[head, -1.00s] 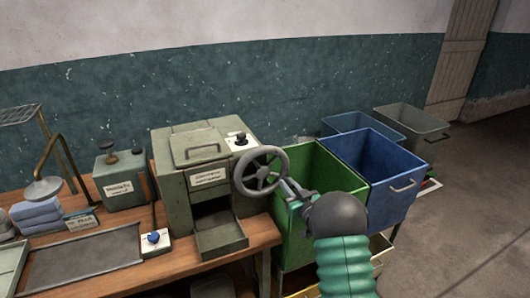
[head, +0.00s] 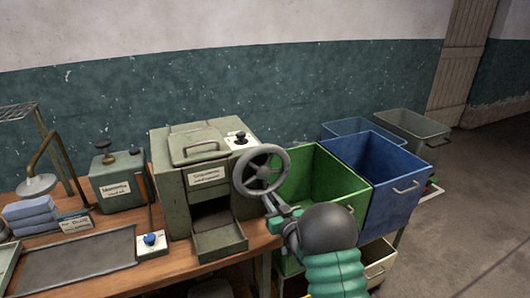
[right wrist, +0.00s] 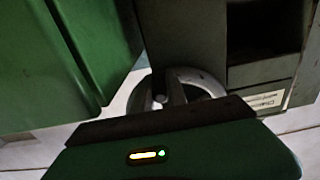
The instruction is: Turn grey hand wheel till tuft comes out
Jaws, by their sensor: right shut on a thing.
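The grey hand wheel (head: 262,172) is on the right side of a grey-green machine (head: 196,215) on the bench. My right gripper (head: 270,205) is shut on the lower rim of the wheel, reaching in from the lower right. In the right wrist view the wheel (right wrist: 207,82) shows beyond my gripper (right wrist: 167,92), partly hidden by my gripper's housing. The machine's front opening (head: 212,213) is dark, with a tray (head: 220,240) sticking out below it. I see no tuft there. My left gripper is not in view.
A green bin (head: 325,178) and a blue bin (head: 395,175) stand close to the right of the wheel, beside my right arm. A small box with a blue knob (head: 150,240) and a flat dark tray (head: 75,262) lie left on the bench. The floor at far right is clear.

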